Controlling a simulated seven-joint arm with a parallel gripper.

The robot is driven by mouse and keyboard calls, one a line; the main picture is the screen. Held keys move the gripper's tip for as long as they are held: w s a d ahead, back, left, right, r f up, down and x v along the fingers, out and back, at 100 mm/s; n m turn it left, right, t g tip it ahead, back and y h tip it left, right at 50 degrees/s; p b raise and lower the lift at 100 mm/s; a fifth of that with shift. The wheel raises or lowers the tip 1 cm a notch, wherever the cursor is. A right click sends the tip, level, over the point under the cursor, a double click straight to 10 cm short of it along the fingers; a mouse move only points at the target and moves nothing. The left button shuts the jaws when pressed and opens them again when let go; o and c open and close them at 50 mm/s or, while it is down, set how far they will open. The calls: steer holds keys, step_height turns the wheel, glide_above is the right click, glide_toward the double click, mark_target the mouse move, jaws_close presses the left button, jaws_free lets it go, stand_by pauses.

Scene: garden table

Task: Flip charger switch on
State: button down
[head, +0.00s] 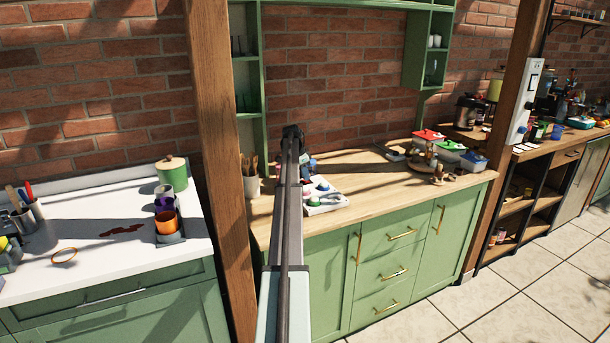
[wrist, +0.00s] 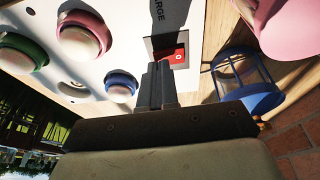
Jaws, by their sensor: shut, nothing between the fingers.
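The charger shows in the wrist view as a white panel (wrist: 128,22) with dark lettering ending in "ARGE". Its red switch (wrist: 176,55) sits in a small recess near the lettering. Whether the switch is on or off I cannot tell. My gripper (wrist: 158,68) is shut and empty, its fingertips just beside the switch; contact cannot be made out. In the head view the white charger (head: 327,201) lies on the wooden counter, partly hidden behind my arm.
Round pieces with green (wrist: 22,52), red (wrist: 84,36) and blue (wrist: 121,85) rims sit on the panel. A blue lantern-like object (wrist: 245,82) and a pink object (wrist: 285,25) stand close beside it. The wooden counter (head: 395,185) has free room right of the charger.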

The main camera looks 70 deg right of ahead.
steer(key=shift+s+a+f, duration=0.2)
steer(key=shift+a+f, duration=0.05)
steer(key=shift+f, duration=0.2)
steer(key=shift+d, duration=0.1)
steer(key=shift+w+d+r, duration=0.1)
steer(key=shift+w, duration=0.05)
steer(key=shift+w+d+r, duration=0.15)
steer(key=shift+w+d, duration=0.3)
steer(key=shift+d, duration=0.05)
steer(key=shift+r, duration=0.5)
steer(key=a+r, duration=0.3)
steer(key=r, duration=0.9)
steer(key=shift+w+a+r, duration=0.2)
steer(key=shift+a, duration=0.2)
